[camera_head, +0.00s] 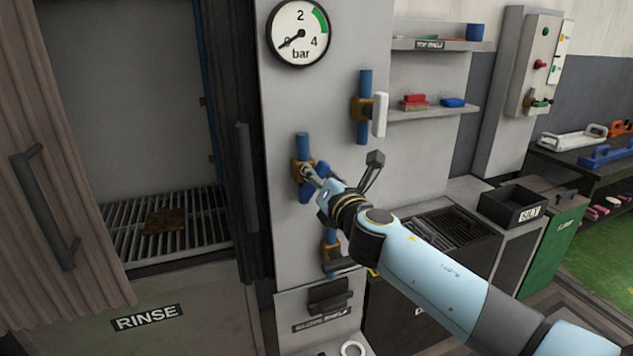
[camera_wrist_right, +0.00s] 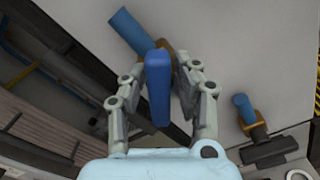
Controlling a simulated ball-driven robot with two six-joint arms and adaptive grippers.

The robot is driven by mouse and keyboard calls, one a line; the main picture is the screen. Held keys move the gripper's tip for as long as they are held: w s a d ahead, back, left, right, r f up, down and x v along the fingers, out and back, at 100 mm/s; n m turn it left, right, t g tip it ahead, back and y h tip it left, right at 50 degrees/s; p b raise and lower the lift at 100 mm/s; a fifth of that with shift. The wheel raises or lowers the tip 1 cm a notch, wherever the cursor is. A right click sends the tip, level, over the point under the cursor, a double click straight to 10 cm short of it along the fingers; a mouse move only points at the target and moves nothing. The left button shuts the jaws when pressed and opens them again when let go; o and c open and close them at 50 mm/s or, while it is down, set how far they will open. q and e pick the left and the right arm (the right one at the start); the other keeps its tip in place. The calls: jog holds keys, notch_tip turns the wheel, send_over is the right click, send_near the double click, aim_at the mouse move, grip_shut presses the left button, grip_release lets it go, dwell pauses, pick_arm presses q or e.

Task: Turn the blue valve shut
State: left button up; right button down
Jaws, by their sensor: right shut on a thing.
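The blue valve shows in the head view as a brass body (camera_head: 299,172) on a vertical blue pipe (camera_head: 302,145), on the grey wall panel. In the right wrist view its blue handle (camera_wrist_right: 159,88) stands between the fingers of my right gripper (camera_wrist_right: 168,68). My right gripper (camera_head: 309,171) is shut on this handle, with the arm reaching in from the lower right. The gripper and wrist hide most of the handle in the head view, so its angle to the pipe is hard to tell there. My left gripper is not in view.
A white-handled valve (camera_head: 380,114) is up to the right, and a black-handled valve (camera_head: 340,265) is below. A gauge (camera_head: 299,33) hangs above, its needle near 0. The rinse cabinet (camera_head: 150,275) stands left; a black tray (camera_head: 512,206) sits right.

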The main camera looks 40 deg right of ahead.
jog(key=m+b, duration=0.1)
jog(key=m, duration=0.1)
jog(key=m+b, duration=0.1)
jog(key=m, duration=0.2)
jog(key=shift+d+f+m+b, duration=0.15)
jog(key=shift+f+m+b, duration=0.15)
jog(key=shift+f+b, duration=0.1)
jog(key=m+b, duration=0.2)
jog(key=m, duration=0.3)
jog(key=shift+d+f+b, duration=0.1)
jog(key=shift+b, duration=0.3)
jog(key=c, duration=1.2)
grip_release()
jog(key=shift+o, duration=0.2)
jog(key=shift+s, duration=0.1)
